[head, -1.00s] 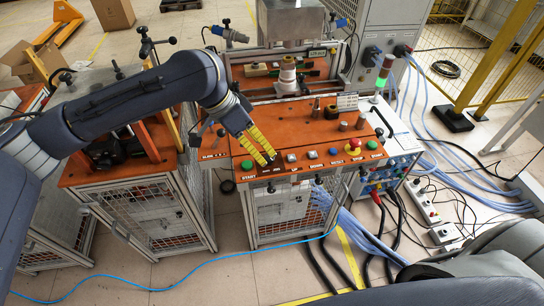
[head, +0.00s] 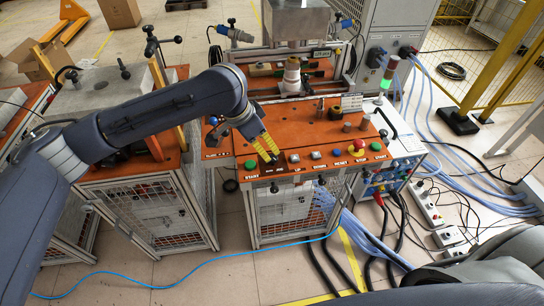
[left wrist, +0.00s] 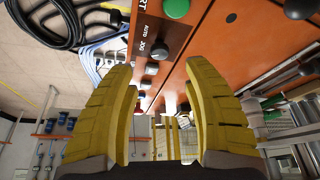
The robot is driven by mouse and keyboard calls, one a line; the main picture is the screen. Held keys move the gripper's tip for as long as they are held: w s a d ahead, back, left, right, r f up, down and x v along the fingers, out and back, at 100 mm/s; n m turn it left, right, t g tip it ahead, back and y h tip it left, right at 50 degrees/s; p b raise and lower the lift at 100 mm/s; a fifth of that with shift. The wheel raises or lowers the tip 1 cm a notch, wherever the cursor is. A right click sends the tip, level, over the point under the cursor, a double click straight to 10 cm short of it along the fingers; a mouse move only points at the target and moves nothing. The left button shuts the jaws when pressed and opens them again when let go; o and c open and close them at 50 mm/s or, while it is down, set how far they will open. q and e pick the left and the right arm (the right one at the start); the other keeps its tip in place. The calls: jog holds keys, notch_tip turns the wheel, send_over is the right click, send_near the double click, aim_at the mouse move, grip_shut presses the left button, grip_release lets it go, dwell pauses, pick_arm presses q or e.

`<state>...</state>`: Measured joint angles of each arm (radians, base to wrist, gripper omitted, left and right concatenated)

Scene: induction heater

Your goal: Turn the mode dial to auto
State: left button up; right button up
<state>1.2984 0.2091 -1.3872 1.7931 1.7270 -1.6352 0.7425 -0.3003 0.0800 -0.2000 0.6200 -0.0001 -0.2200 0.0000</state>
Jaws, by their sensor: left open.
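The mode dial (left wrist: 160,50) is a small dark knob beside AUTO and JOG lettering in the left wrist view, near the green START button (left wrist: 176,8). In the head view the dial (head: 274,187) sits on the front strip of the orange control panel, right of START. Which way it points is too small to tell. My left gripper (head: 271,157) is above the panel, just behind the dial in the picture. In the left wrist view its yellow fingers (left wrist: 160,85) are spread and empty, with the dial showing beyond the gap between the tips. My right gripper is out of view.
A red emergency button (head: 363,144) and several other push buttons line the panel's front. Posts and a black knob (head: 334,113) stand on the panel behind. A signal lamp (head: 387,75) rises at the right. Blue hoses run across the floor on the right.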

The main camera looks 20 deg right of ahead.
aim_at(272, 158)
pick_arm(q)
jog(key=shift+x, duration=3.95)
jog(key=shift+c, duration=0.3)
grip_shut()
